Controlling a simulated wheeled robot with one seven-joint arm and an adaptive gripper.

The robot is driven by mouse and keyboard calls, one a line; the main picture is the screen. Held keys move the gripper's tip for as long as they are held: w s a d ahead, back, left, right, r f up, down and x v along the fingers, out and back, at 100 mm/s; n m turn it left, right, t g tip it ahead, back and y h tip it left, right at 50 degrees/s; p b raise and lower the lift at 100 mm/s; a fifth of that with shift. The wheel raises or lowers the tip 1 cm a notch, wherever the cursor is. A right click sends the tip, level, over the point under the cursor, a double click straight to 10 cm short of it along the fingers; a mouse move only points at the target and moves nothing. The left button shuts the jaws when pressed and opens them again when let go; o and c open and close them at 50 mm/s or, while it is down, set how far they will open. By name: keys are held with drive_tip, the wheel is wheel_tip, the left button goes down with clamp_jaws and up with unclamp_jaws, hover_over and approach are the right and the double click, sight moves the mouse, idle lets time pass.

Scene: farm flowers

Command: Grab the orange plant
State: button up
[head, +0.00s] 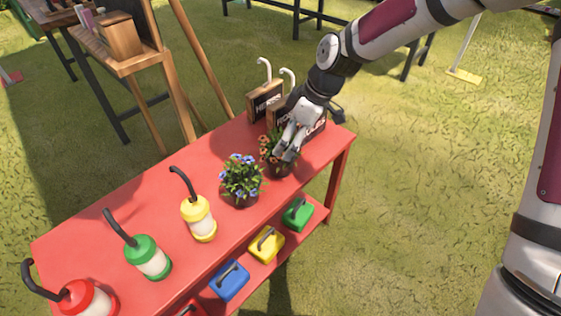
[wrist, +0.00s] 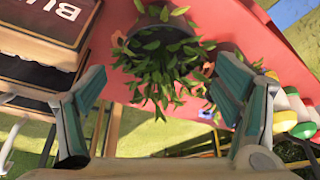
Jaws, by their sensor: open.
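The orange plant (head: 266,146) has small orange flowers and green leaves in a dark pot near the far right end of the red table. My gripper (head: 286,150) is over its right side and hides part of it. In the wrist view the plant's green leaves (wrist: 150,75) lie between my two spread fingers (wrist: 161,70), with its dark pot (wrist: 165,27) beyond. The fingers are open, with nothing gripped. I cannot tell whether they touch the leaves.
A blue-flowered plant (head: 241,179) stands close on the left on the red table (head: 110,220). Signed boxes (head: 264,103) with pale curved handles stand behind the gripper. Coloured boxes sit on the lower shelf.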

sight(280, 158)
drive_tip(key=b+x, duration=0.1)
drive_tip(key=x, duration=0.3)
drive_tip(key=shift+w+a+f, duration=0.1)
drive_tip(key=shift+f, duration=0.25)
drive_tip(key=shift+b+x, duration=1.7)
drive_tip(key=shift+x, duration=1)
drive_tip(key=c, duration=1.2)
